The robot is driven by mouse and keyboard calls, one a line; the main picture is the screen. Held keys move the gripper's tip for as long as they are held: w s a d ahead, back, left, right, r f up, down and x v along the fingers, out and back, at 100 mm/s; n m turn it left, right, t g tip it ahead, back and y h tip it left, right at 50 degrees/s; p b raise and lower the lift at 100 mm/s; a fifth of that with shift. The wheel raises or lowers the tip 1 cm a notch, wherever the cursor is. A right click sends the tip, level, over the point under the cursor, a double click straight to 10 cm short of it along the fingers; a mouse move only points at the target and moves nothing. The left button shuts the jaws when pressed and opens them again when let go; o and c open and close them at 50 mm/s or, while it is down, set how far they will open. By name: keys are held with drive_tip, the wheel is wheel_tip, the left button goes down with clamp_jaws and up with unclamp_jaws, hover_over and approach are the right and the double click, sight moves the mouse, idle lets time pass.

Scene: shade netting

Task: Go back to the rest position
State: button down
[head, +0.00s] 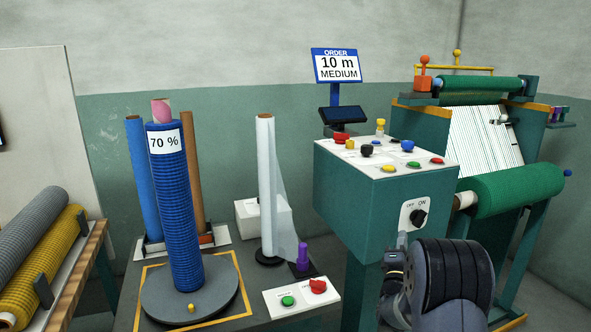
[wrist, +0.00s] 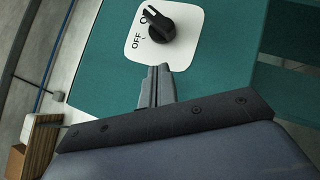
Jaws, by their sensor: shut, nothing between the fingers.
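My gripper (wrist: 156,72) is shut and empty in the wrist view, its two fingers pressed together. Its tips point at the teal control box, just below the white OFF/ON plate (wrist: 165,55) and its black knob (wrist: 160,27). The knob's pointer is turned toward the ON label, which it partly covers. A gap shows between fingertips and knob. In the head view my gripper (head: 402,240) is in front of the control box (head: 345,200), below the knob (head: 418,217), partly hidden by my own arm.
A blue net roll (head: 178,215) marked 70 % stands on a round grey turntable (head: 225,290). A clear film roll (head: 266,185) and a button panel (head: 302,297) are to its right. A machine with a green roll (head: 515,197) stands at right. A sign (head: 336,66) reads 10 m MEDIUM.

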drive_tip(key=v, duration=0.9)
drive_tip(key=shift+r, duration=0.35)
drive_tip(key=shift+s+a, duration=0.1)
